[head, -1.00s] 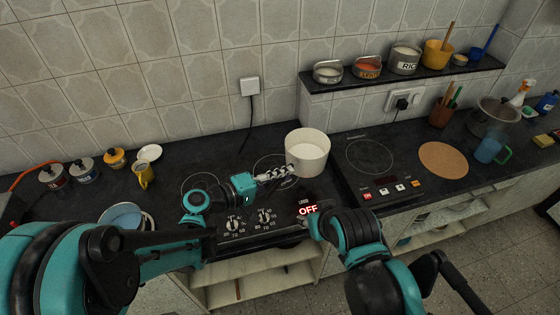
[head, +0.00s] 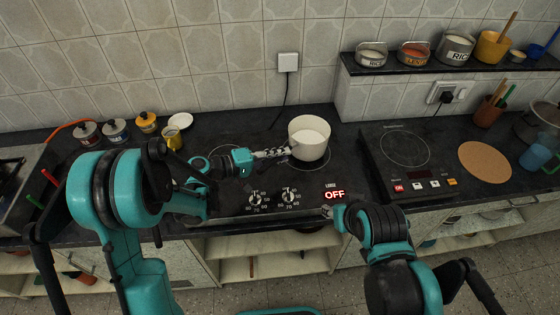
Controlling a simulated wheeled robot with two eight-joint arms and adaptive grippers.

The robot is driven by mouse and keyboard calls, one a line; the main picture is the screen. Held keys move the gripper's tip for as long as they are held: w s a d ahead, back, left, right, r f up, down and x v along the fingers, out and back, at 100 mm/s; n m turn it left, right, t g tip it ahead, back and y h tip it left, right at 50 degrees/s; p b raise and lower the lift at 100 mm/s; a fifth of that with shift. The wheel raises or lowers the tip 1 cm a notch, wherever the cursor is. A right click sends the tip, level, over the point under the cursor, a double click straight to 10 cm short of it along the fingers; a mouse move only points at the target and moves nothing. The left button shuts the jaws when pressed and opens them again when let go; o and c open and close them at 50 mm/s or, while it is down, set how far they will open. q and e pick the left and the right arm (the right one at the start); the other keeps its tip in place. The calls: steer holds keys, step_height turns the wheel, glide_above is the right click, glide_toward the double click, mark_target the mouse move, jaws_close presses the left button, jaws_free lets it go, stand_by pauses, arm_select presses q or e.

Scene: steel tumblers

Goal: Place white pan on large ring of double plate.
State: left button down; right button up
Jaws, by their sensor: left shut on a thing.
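The white pan (head: 309,145) is upright, over the right part of the double plate (head: 262,209), a dark hob with two knobs and a red "OFF" display. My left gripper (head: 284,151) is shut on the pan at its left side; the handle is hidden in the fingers. One ring (head: 222,151) shows at left, partly behind my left arm. The other ring (head: 301,163) is mostly covered by pan and gripper. I cannot tell whether the pan touches the plate. My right gripper (head: 338,214) is near the display, away from the pan; its opening is unclear.
A separate single hob (head: 405,150) stands to the right, with a cork mat (head: 485,161) beyond. A shelf (head: 440,68) with several containers is on the wall. A yellow mug (head: 172,137), a white saucer (head: 181,121) and lidded jars (head: 116,130) stand back left.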

arm_select(q)
steer(key=shift+f, duration=0.9)
steer(key=shift+r, duration=0.1)
steer(key=c, duration=1.8)
jaws_free()
steer(key=shift+f+b, duration=0.2)
steer(key=shift+b, duration=0.1)
steer(key=shift+c, duration=0.2)
steer(key=o, duration=0.4)
steer(key=shift+r, duration=0.1)
